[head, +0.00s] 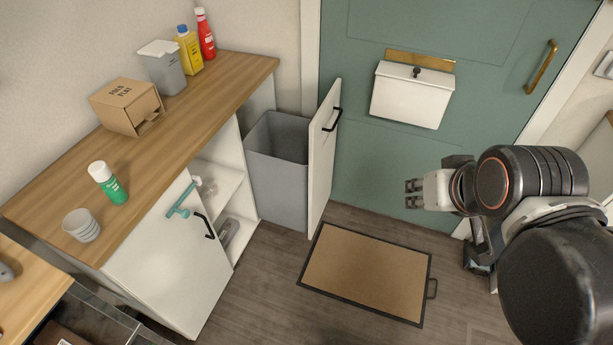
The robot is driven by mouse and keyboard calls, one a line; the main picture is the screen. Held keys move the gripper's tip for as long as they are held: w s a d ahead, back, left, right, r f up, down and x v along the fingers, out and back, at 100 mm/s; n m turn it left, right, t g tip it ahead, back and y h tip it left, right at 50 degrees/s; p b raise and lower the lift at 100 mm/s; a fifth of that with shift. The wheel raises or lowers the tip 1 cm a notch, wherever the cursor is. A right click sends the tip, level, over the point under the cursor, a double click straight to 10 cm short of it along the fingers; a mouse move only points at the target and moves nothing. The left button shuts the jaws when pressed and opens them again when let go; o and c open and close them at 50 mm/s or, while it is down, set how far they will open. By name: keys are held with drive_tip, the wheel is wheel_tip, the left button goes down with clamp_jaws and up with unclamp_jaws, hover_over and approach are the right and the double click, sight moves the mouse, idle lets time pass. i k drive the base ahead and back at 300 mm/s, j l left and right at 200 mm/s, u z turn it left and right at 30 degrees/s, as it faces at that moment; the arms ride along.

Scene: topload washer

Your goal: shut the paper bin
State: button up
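A tall grey bin (278,190) stands pulled out of the wooden-topped cabinet, and I take it to be the paper bin. Its top is open and looks empty as far as I can see. A white front panel (322,165) with a black handle (333,119) stands upright at its right side, away from the cabinet. My gripper (411,194) is to the right of the panel, in front of the green door, and points left. Its fingers are apart with nothing between them. It is clear of the panel and handle.
The cabinet's white door (172,262) stands ajar at the left. A brown mat (366,272) lies on the floor below the panel. A white box (412,94) hangs on the green door (375,165). Several containers and a cardboard box (127,105) stand on the wooden top.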

sight(289, 158)
drive_tip(key=i+j, duration=0.2)
drive_tip(key=i, duration=0.25)
drive_tip(key=i+j+u, duration=0.1)
drive_tip(key=i, duration=0.35)
